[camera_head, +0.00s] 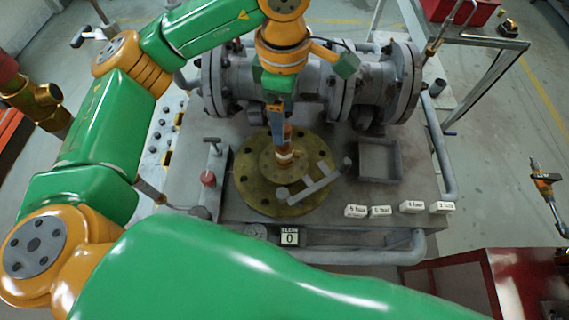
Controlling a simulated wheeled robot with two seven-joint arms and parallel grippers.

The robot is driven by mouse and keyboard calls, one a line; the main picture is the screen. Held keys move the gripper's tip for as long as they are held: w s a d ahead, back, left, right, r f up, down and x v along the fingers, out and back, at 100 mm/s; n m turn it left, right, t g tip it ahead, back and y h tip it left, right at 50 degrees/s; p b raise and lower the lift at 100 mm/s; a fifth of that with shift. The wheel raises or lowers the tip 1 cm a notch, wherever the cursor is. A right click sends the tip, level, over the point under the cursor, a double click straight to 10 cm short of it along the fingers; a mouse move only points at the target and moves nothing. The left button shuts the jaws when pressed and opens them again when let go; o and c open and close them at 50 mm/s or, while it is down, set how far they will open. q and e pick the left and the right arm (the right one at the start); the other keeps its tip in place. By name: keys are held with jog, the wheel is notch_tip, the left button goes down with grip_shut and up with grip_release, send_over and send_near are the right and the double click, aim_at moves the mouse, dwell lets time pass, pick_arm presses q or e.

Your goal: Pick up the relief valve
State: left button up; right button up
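My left arm comes in from the left and reaches down over the round brass flange (255,185) on the grey bench. My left gripper (282,145) points down at the flange's middle. A small copper and pale piece (285,157) shows at its tips; I cannot tell whether it is gripped or whether it is the relief valve. The fingers are too small to tell open from shut. A small red-topped fitting (208,179) stands left of the flange. My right gripper is not in view.
A grey flanged pipe body (315,80) lies behind the flange. A grey bar handle (310,187) lies across the flange's front right. An empty square tray (379,161) is at the right. Several white labels line the front edge, beside a counter sign (289,238) reading 0.

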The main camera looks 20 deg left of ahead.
aim_at(287, 154)
pick_arm(q)
jog(key=shift+w+f+b, duration=0.2)
jog(key=shift+f+b, duration=0.2)
jog(key=shift+f, duration=0.7)
jog(key=shift+w+a+f, duration=0.1)
jog(key=shift+w+f, duration=0.05)
jog(key=shift+f, duration=0.05)
jog(key=f+p, duration=0.1)
jog(key=f, duration=0.1)
jog(key=s+f+p, duration=0.1)
jog(key=f+p, duration=0.1)
jog(key=f, duration=0.1)
jog(key=shift+f, duration=0.5)
jog(key=shift+w+f, duration=0.1)
jog(key=shift+f, duration=0.05)
grip_shut()
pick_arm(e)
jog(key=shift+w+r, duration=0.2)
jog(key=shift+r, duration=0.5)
